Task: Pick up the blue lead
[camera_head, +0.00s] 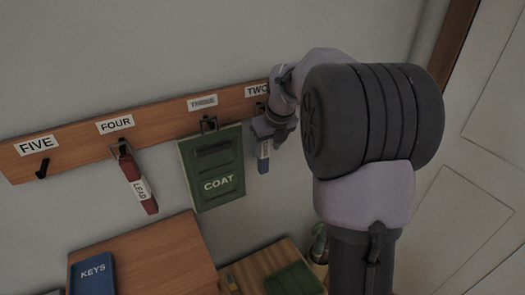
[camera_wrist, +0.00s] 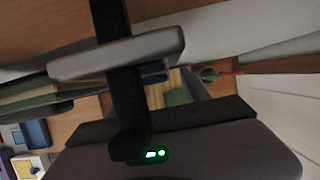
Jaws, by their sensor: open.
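The blue lead (camera_head: 263,158) hangs on the wooden hook rail under the label TWO. Its lower end shows below my gripper, and its upper part is hidden behind it. My gripper (camera_head: 270,128) is open at the top of the lead, close against it. I cannot tell whether the lead is between the fingers. In the wrist view a small blue piece (camera_wrist: 154,72), which looks like part of the lead, shows behind the dark and grey parts of my gripper (camera_wrist: 118,60).
A green COAT bag (camera_head: 214,187) hangs just left of the lead under THREE. A red lead (camera_head: 138,184) hangs under FOUR. The FIVE hook (camera_head: 42,168) is empty. Below stand a wooden cabinet with a blue KEYS tray (camera_head: 93,277) and a green tray (camera_head: 294,281).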

